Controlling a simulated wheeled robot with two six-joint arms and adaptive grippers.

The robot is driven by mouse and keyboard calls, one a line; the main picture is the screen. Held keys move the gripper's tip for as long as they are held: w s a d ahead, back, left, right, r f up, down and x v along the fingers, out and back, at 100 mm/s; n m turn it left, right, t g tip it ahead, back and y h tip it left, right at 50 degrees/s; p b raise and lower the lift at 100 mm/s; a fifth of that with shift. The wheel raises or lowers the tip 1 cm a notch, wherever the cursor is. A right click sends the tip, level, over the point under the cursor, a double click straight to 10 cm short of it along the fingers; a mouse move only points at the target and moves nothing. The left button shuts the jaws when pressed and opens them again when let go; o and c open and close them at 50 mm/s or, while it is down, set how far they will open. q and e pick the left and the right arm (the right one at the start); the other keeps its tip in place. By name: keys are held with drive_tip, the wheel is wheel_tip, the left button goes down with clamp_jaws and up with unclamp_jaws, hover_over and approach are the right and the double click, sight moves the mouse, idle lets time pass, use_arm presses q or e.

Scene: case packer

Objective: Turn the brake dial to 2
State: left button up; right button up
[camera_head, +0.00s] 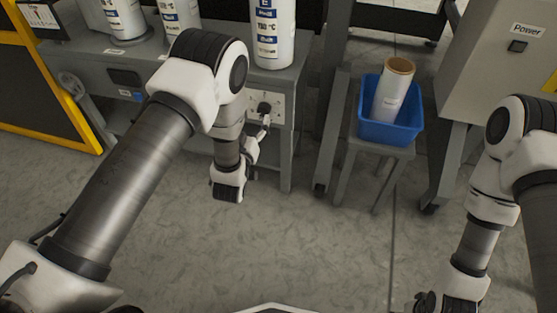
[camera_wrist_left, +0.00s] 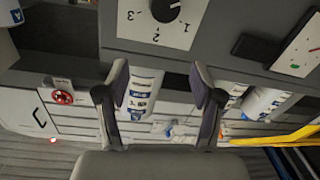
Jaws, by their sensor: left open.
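The brake dial is a black round knob (camera_wrist_left: 165,8) on a pale plate (camera_wrist_left: 150,28) with the numbers 1, 2 and 3, cut by the top edge of the left wrist view. A white mark shows on the knob, but I cannot tell for sure which number it points to. In the head view the dial (camera_head: 264,107) is on the front of the grey bench. My left gripper (camera_head: 260,128) is close in front of it; in the left wrist view it (camera_wrist_left: 160,82) is open with nothing between its fingers. My right gripper (camera_head: 438,300) is low at the right, partly cut off.
White labelled rolls (camera_head: 272,35) stand on the grey bench (camera_head: 290,78). A blue bin (camera_head: 390,130) with a roll (camera_head: 392,95) sits on a stool to the right. A grey cabinet with a Power switch (camera_head: 517,46) is far right. The floor in front is clear.

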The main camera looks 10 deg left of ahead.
use_arm(q)
drive_tip(key=b, duration=0.2)
approach(263, 112)
drive_tip(key=w, duration=0.1)
drive_tip(key=w+b, duration=0.1)
drive_tip(key=w, duration=0.2)
drive_tip(key=w+b, duration=0.1)
drive_tip(key=w, duration=0.3)
drive_tip(key=shift+w+a+f, duration=0.2)
drive_tip(key=shift+w+f, duration=0.05)
drive_tip(key=shift+w+r, duration=0.1)
drive_tip(key=shift+w, duration=0.25)
drive_tip(key=c, duration=1.1)
use_arm(e)
wheel_tip(263, 112, down, 7)
drive_tip(key=shift+w+a, duration=0.25)
